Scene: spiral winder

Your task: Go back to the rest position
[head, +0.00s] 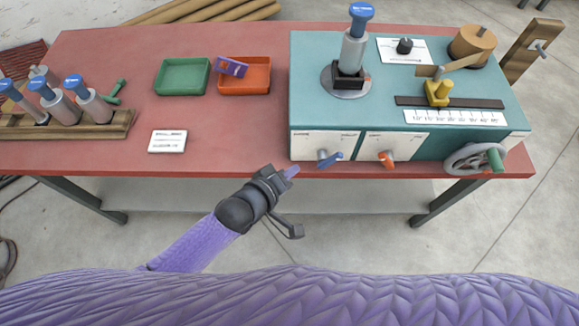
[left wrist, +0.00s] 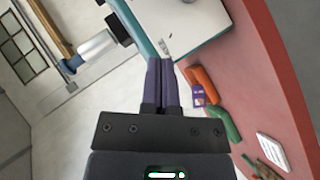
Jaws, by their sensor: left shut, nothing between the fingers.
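My left gripper (head: 291,172) hangs in front of the table's front edge, below the left front panel of the teal winder (head: 465,82). Its purple fingers are shut against each other with nothing between them, as the left wrist view (left wrist: 162,68) shows. It looks apart from the winder and from its blue lever (head: 330,158), though the exact gap is hard to tell. My right gripper is not in view. A blue-capped grey cylinder (head: 353,50) stands upright in a black holder on the winder.
On the red table (head: 215,135) are a green tray (head: 182,90), an orange tray (head: 258,88) with a purple box (head: 231,66) on its left rim, and a white card (head: 167,141). A wooden rack (head: 110,128) holds several blue-capped cylinders. A handwheel (head: 462,160) juts out at right.

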